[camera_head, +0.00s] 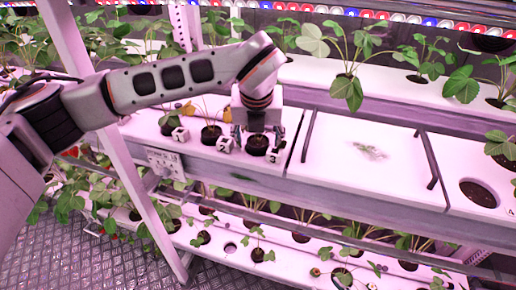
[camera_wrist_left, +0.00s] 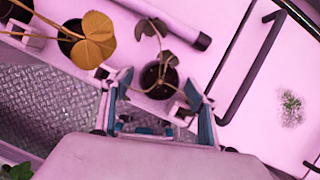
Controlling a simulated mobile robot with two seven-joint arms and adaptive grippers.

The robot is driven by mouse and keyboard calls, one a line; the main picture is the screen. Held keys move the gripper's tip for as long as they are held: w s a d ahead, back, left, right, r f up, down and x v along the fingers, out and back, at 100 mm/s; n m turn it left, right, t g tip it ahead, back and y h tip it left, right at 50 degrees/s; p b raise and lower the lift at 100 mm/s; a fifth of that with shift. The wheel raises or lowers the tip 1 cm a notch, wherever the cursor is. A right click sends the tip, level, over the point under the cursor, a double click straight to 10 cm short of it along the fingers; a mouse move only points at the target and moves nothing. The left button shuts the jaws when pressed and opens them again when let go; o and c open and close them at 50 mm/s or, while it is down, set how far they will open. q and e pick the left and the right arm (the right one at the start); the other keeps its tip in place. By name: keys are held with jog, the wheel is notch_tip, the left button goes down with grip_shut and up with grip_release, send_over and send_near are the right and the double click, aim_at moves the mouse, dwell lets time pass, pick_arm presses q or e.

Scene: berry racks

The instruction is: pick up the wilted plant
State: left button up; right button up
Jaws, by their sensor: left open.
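Two withered plants stand in dark pots in the white rack channel. In the left wrist view, one wilted plant (camera_wrist_left: 162,78) has thin brown stems and dark shrivelled leaves, and its pot lies just ahead of and between my fingertips. The other (camera_wrist_left: 96,42), to the left, has large yellow-brown leaves; its pot also shows in the head view (camera_head: 211,134). My left gripper (camera_head: 258,140) points down over the right-hand pot (camera_head: 257,147). Its fingers are apart, one on each side in the left wrist view (camera_wrist_left: 158,90). Contact with the pot cannot be told. My right gripper is not in view.
Small white marked cubes (camera_head: 180,134) sit along the channel's front edge beside the pots. A white panel (camera_head: 340,185) with dark handles (camera_head: 433,162) lies to the right. A slanted rack post (camera_head: 130,165) stands left. Green plants fill the shelves above and below.

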pick_arm(q)
jog(key=c, duration=1.2)
jog(key=shift+c, duration=0.2)
jog(key=shift+r, duration=0.15)
